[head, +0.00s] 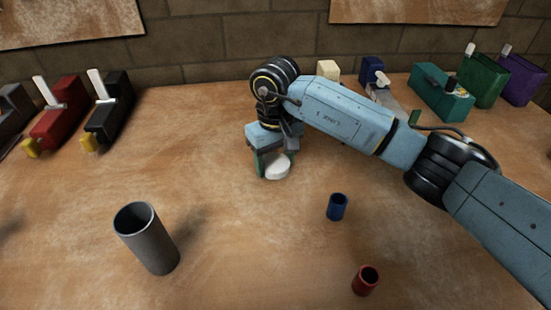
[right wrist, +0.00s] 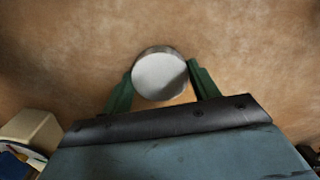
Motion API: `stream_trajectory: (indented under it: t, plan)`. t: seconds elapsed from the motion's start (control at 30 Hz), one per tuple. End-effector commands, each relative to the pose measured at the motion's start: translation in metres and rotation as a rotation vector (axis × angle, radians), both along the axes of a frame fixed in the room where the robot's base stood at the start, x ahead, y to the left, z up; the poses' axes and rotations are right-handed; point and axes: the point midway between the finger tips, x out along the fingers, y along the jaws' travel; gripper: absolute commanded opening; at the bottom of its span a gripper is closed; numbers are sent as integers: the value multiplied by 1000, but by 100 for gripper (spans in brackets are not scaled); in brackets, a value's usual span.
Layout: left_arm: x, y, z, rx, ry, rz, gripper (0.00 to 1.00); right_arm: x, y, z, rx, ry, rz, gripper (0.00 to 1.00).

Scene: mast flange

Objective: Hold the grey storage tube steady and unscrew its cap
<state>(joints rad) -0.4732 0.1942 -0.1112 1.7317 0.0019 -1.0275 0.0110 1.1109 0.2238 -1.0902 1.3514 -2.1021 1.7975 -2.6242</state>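The grey storage tube (head: 150,242) stands on the table at the front left of the head view. Its top is open and dark inside, and no gripper touches it. A round white cap (head: 277,168) is between the green fingers of my right gripper (head: 275,162), near mid-table. In the right wrist view the cap (right wrist: 160,76) shows its pale face, with one fingertip of the gripper (right wrist: 160,78) against each side. The cap is at or just above the table; the exact gap is unclear. My left gripper is not in view.
A small blue cup (head: 337,207) and a red cup (head: 366,280) stand at the front right. Red (head: 62,112) and black (head: 110,118) holders line the back left. Green (head: 441,92) and purple (head: 521,79) containers stand at the back right. The table between tube and cap is clear.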

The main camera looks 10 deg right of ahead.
Motion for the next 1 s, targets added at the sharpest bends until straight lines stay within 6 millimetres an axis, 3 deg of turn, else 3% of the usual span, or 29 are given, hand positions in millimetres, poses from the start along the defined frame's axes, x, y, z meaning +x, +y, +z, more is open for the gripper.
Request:
stream_trajectory:
  t: [0.03,0.13,0.57,1.0]
  plan:
    - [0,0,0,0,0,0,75,0,0,0,0,0,0,67]
    - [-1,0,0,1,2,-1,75,0,0,0,0,0,0,80]
    - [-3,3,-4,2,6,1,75,0,0,5,1,0,-1,80]
    - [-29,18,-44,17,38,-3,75,1,0,98,0,-2,0,80]
